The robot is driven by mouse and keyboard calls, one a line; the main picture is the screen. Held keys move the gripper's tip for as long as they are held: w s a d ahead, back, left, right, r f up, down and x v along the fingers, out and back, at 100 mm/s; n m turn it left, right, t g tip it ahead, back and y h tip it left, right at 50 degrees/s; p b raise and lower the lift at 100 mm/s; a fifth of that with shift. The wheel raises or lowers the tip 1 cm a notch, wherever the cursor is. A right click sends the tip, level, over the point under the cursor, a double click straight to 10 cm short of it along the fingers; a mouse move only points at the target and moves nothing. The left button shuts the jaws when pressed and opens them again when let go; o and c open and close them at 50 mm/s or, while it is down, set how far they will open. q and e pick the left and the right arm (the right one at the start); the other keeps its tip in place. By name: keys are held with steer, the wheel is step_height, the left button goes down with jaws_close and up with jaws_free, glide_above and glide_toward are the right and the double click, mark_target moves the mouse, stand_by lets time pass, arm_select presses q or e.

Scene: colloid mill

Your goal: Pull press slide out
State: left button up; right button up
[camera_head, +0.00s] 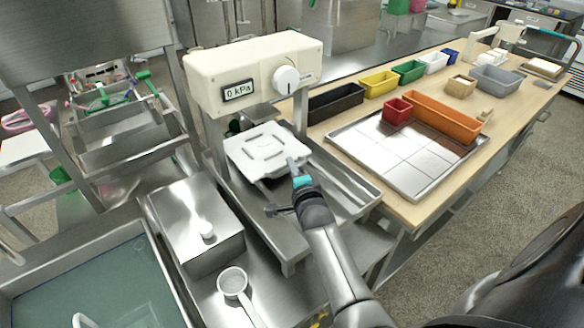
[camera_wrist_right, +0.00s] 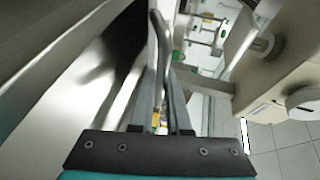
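The press (camera_head: 255,72) is cream-coloured, with a display reading 0 kPa and a white knob on its head. The press slide (camera_head: 262,150), a pale square plate with raised marks, lies under the head above a steel tray. My right gripper (camera_head: 293,164), with a teal band, is at the slide's near right edge, its fingers pointing toward it. In the right wrist view a thin bent metal bar (camera_wrist_right: 159,30) runs down to the gripper's finger ends (camera_wrist_right: 162,75). A narrow gap shows between the fingers; I cannot tell whether they clamp the bar. My left gripper is not in view.
A steel box (camera_head: 195,222) with a white knob and a white ladle (camera_head: 233,283) stand at front left, beside a water basin (camera_head: 95,290). To the right, a wooden table (camera_head: 408,212) carries a tiled tray (camera_head: 385,160) and several coloured bins.

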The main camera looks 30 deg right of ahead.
jaws_close()
stand_by(0.8)
steer(key=shift+s, duration=0.1)
steer(key=shift+s, duration=0.2)
steer(key=s+p, duration=0.3)
steer(key=s, duration=0.2)
steer(key=s+p, duration=0.2)
steer(key=shift+s+d+r+p, duration=0.15)
steer(key=shift+s+d+p, duration=0.15)
steer(key=shift+s+d, duration=0.1)
steer(key=s+p, duration=0.1)
steer(key=s, duration=0.3)
steer(key=s+p, duration=0.1)
steer(key=s, duration=0.3)
steer(key=s+p, duration=0.2)
steer(key=s, duration=0.2)
steer(key=shift+d+f, duration=0.2)
steer(key=shift+d, duration=0.2)
